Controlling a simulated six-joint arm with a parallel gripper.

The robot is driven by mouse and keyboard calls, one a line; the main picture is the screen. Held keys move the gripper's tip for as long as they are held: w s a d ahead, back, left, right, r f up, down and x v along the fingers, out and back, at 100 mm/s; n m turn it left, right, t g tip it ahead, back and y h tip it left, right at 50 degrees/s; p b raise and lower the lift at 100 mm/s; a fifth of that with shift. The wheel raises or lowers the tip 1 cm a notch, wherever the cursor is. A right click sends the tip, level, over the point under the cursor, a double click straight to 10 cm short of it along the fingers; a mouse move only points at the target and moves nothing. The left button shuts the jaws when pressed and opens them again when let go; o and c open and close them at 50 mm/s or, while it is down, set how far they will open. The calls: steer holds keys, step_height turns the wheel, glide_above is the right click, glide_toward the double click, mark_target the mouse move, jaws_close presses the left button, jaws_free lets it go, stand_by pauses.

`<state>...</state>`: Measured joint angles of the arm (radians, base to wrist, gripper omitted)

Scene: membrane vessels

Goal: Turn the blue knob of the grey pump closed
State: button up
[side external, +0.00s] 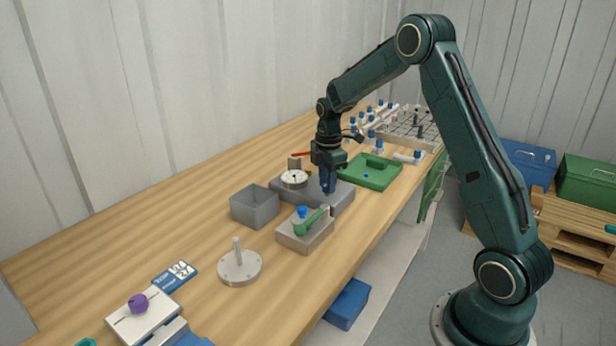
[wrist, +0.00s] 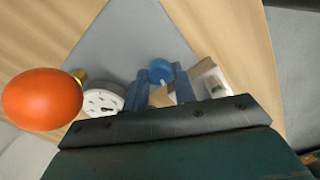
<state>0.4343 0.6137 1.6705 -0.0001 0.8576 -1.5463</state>
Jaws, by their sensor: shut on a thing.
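The grey pump (side external: 345,199) is a low grey block on the wooden bench, with a round white gauge (side external: 294,179) on its left part. My gripper (side external: 327,187) points straight down over the pump's right part. In the wrist view the blue knob (wrist: 160,69) shows between the two blue fingers of my gripper (wrist: 160,84), which are shut on it. The knob's lower side is partly hidden by the fingers. The gauge (wrist: 100,100) lies to the left of the fingers there. In the side view the knob cannot be told apart from the blue fingers.
An orange rounded knob (wrist: 42,98) on a brass stem stands close, left of the gauge. A grey open box (side external: 254,206) and a grey block with a green lever (side external: 312,222) stand near the pump. A green tray (side external: 383,180) lies behind.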

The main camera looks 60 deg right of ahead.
steer(key=o, duration=1)
step_height(320, 180, up, 14)
stand_by(0.5)
steer(key=shift+f, duration=0.1)
